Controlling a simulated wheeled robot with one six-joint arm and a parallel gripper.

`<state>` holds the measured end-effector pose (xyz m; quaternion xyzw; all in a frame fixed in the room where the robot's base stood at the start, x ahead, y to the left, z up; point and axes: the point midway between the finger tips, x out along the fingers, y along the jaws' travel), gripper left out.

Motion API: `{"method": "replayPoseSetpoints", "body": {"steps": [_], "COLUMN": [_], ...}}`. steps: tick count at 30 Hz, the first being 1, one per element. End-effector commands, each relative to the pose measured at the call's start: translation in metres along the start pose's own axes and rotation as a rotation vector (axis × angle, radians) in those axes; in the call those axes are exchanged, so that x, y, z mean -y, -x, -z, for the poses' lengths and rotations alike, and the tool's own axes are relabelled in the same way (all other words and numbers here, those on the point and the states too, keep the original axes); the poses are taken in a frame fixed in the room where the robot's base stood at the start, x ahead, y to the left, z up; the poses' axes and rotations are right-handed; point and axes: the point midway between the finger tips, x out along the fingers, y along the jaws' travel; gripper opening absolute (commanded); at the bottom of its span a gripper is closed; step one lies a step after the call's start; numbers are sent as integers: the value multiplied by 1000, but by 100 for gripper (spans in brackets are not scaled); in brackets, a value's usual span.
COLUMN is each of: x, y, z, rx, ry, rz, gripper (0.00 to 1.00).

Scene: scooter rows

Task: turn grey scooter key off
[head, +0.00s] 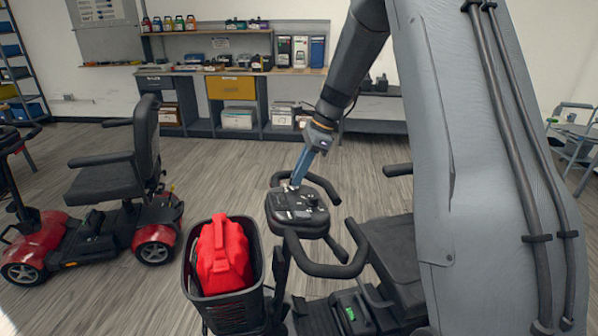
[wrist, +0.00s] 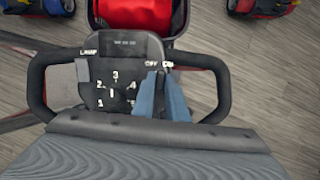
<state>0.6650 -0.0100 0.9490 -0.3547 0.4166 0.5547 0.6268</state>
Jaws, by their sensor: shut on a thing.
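The grey scooter's dark control panel (head: 300,212) sits between its looped handlebars, seat behind it. In the wrist view the panel (wrist: 115,88) shows a numbered dial (wrist: 113,92) at its middle, a LAMP label at upper left and OFF and ON labels at upper right. My gripper (head: 296,183) comes down on the panel from above. In the wrist view its blue fingers (wrist: 160,84) stand just below the OFF and ON labels, shut on the key. The key itself is hidden by the fingers, so its angle cannot be told.
A front basket (head: 187,265) holds a red bag (head: 222,258). The black handlebar (head: 335,270) loops close around the panel. A red scooter (head: 155,240) stands at left with open floor between. A workbench (head: 240,73) with shelves lines the back wall.

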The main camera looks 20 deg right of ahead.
Motion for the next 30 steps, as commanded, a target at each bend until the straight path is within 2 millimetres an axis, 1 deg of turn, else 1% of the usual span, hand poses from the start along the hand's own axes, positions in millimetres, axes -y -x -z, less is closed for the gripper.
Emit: {"method": "replayPoseSetpoints", "body": {"steps": [6, 15, 21, 30], "x": [2, 3, 3, 4], "y": [1, 1, 1, 1], "z": [-1, -1, -1, -1], "rx": [0, -1, -1, -1], "ry": [200, 436, 543, 618], "rz": [-51, -113, -141, -160], "gripper": [0, 0, 0, 0]}}
